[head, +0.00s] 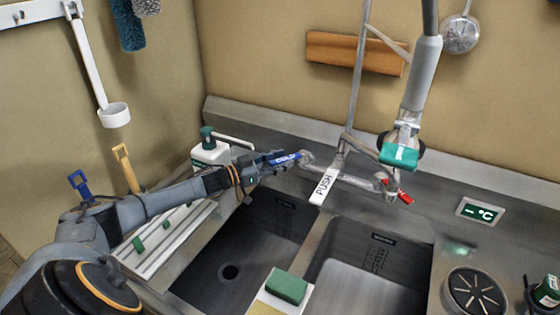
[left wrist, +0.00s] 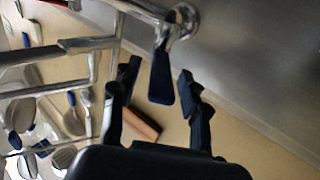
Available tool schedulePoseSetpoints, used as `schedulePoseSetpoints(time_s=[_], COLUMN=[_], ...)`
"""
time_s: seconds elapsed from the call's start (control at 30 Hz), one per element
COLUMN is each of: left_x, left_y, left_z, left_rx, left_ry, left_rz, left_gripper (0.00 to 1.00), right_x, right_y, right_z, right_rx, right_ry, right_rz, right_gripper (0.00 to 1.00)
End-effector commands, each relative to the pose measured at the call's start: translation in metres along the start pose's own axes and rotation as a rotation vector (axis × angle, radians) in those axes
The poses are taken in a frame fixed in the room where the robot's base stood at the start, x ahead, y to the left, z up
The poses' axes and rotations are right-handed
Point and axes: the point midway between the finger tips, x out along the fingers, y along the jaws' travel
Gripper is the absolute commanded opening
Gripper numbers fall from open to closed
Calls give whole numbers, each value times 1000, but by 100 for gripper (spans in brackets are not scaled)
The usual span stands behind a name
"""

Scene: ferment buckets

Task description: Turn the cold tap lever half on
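The cold tap lever (head: 286,159) is blue and sticks out to the left from the chrome tap body at the back of the sink. In the left wrist view the blue lever (left wrist: 161,76) hangs from a round chrome fitting. My left gripper (head: 274,160) reaches the lever from the left. In the left wrist view its two dark fingers are spread, one on each side of the lever, with visible gaps. A red lever (head: 398,192) is on the tap's right side. My right gripper is not in view.
A spray head (head: 400,156) hangs at the right. A white bottle with a green pump (head: 209,150) stands behind my left forearm. A green sponge (head: 287,287) lies between the two basins.

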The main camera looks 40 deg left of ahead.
Motion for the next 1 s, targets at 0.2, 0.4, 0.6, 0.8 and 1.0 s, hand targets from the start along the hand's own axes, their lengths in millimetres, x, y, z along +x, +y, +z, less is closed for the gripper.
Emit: schedulePoseSetpoints(time_s=[0.2, 0.4, 0.6, 0.8, 1.0], left_x=[0, -14, -45, -77, -102], left_y=[0, 0, 0, 0, 0], left_z=[0, 2, 3, 3, 2], left_rx=[0, -1, -1, -2, -1], left_ry=[0, -2, -6, -6, -5], left_rz=[0, 0, 0, 0, 0], left_gripper=[45, 45, 45, 45, 45], right_x=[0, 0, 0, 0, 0], right_y=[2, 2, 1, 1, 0], right_z=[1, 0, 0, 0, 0], right_rx=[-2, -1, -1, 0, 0], right_ry=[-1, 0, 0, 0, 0], right_rz=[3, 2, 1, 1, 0], right_gripper=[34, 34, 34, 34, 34])
